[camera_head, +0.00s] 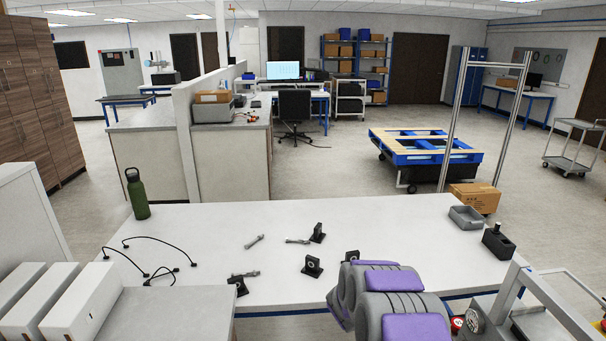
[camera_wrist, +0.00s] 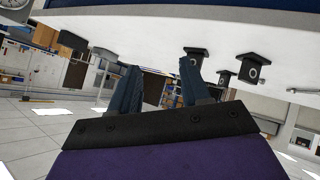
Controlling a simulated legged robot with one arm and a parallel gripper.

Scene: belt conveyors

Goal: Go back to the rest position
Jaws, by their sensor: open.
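My gripper (camera_wrist: 160,78) shows in the wrist view as two blue fingers standing apart, with nothing between them. The wrist picture looks upside down, with the white tabletop across its top. In the head view my grey and purple arm is at the bottom, right of centre, over the near edge of the white table (camera_head: 390,229). The gripper itself cannot be made out there. Black brackets stand on the table, one at the back (camera_head: 318,233) and one nearer (camera_head: 312,265). In the wrist view, black brackets (camera_wrist: 252,68) show beyond and right of the fingers.
Metal bolt-like parts (camera_head: 254,241) and black cables (camera_head: 150,262) lie on the table. A green bottle (camera_head: 138,195) stands at its left end. A grey tray (camera_head: 466,217) and a black holder (camera_head: 497,243) are at the right. White boxes (camera_head: 88,302) sit at the lower left.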

